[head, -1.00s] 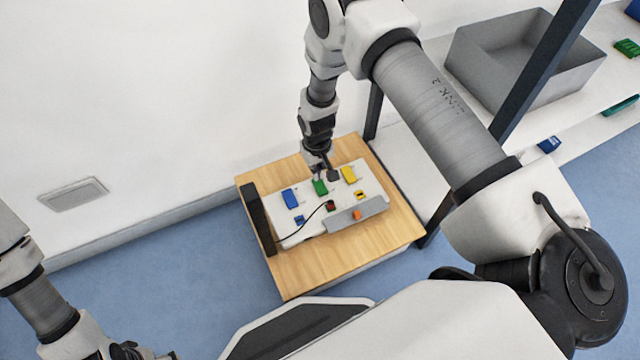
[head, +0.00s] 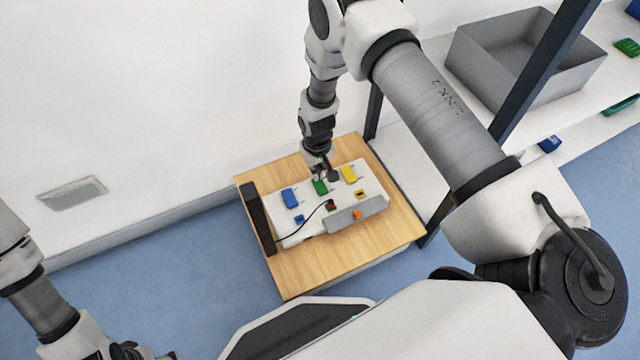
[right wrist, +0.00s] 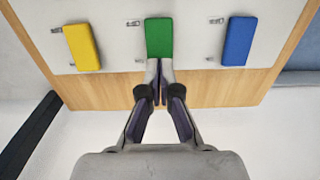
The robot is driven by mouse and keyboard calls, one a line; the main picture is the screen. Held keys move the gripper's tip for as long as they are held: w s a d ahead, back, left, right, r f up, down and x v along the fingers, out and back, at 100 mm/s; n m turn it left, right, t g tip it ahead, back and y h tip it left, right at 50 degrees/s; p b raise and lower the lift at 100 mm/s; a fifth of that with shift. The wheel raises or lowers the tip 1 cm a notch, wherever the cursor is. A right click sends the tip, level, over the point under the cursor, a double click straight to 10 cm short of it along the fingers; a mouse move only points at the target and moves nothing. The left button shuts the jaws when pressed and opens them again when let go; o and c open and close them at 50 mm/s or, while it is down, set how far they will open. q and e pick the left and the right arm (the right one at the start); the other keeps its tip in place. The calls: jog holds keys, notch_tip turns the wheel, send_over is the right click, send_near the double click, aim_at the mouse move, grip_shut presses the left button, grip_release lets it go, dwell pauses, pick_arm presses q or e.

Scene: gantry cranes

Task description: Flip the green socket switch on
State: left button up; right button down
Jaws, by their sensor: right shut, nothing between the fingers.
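A green block (head: 320,187) lies on a white board (head: 290,240), between a blue block (head: 289,198) and a yellow block (head: 348,174). In the right wrist view the green block (right wrist: 159,38) is straight ahead of my right gripper (right wrist: 153,68). The fingers are shut and empty, their tips at or very near the block's near end; contact is unclear. In the head view my right gripper (head: 327,174) is beside the green block, at the board's far side. A small dark reddish part (head: 330,205) with a black cable sits nearer. Switch positions are too small to read.
The board lies on a wooden table (head: 290,280). A black bar (head: 257,220) stands at its left and a grey strip (head: 345,217) with an orange part (head: 357,215) at its front. A shelf with a grey bin (head: 525,65) is at right. The wall is behind.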

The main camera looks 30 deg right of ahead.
jog(key=shift+f+b, duration=0.5)
jog(key=shift+f, duration=0.45)
dwell(0.3)
jog(key=shift+r, duration=0.1)
notch_tip(320, 180, up, 7)
jog(key=p, duration=0.6)
dwell(0.3)
